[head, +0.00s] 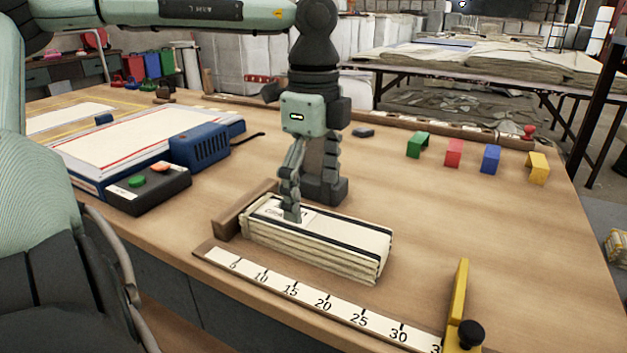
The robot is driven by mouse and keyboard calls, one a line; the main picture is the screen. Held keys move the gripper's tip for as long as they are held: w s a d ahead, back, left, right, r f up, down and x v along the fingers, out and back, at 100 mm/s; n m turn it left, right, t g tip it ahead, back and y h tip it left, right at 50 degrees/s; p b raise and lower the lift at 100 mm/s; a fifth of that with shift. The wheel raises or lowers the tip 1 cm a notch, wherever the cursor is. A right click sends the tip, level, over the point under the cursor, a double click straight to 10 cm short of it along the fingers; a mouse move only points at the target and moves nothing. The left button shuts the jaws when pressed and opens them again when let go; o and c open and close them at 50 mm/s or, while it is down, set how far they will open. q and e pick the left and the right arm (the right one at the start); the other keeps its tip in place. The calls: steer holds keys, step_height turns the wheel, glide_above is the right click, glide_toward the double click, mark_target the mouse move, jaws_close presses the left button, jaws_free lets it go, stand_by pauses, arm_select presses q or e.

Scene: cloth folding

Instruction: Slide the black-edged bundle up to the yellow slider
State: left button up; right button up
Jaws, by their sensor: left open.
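The black-edged bundle (318,249) is a folded stack of cream cloth with black stripes along its top and a pale label. It lies flat on the table behind the ruler, its left end by a wooden block (238,214). The yellow slider (459,305) stands upright near the ruler's right end, with a black knob at its foot and a clear gap to the bundle. My left gripper (308,208) points down and is open. One finger is over the bundle's top left part, the other behind its far side. I cannot tell whether they touch it. My right gripper is not in view.
The ruler (305,295) runs along the front edge. A blue device (200,146) and a dark button box (147,188) stand at left. Green (418,143), red (454,152), blue (490,158) and yellow (538,168) blocks stand at the back right. The table right of the bundle is clear.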

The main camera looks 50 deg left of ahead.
mark_target(313, 221)
arm_select(q)
step_height(313, 221, down, 5)
steer(key=shift+f, duration=0.55)
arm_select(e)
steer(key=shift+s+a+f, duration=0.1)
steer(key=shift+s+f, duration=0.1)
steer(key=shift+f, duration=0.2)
arm_select(q)
steer(key=c, duration=1.4)
steer(key=shift+c, duration=0.2)
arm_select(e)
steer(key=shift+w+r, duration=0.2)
